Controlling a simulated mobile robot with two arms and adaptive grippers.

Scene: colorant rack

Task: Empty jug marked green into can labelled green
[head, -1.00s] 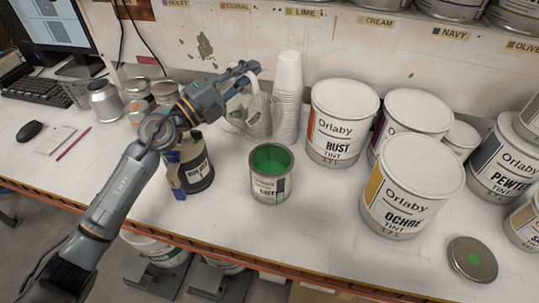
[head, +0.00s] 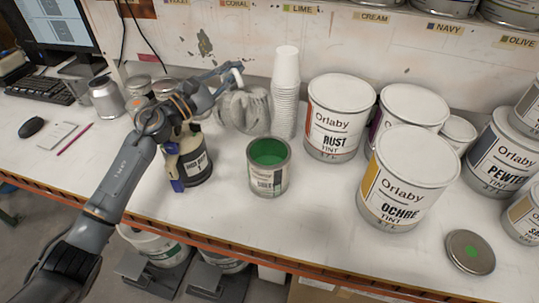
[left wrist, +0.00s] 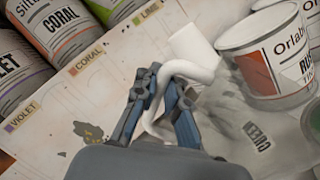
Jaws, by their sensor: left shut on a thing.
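My left gripper (head: 232,72) is shut on the white handle of a cloudy grey jug (head: 247,112). The jug is behind the open can, by the stack of cups, and looks turned or tilted. In the left wrist view, the white handle (left wrist: 158,125) is between the fingers (left wrist: 166,85), and the grey body (left wrist: 232,115) carries dark lettering. My right gripper is not in view.
A stack of white cups (head: 286,95) stands right of the jug. Rust (head: 338,120) and Ochre (head: 405,180) tins stand further right. A dark labelled container (head: 195,165) is left of the can. A lid with a green dot (head: 470,252) lies at front right.

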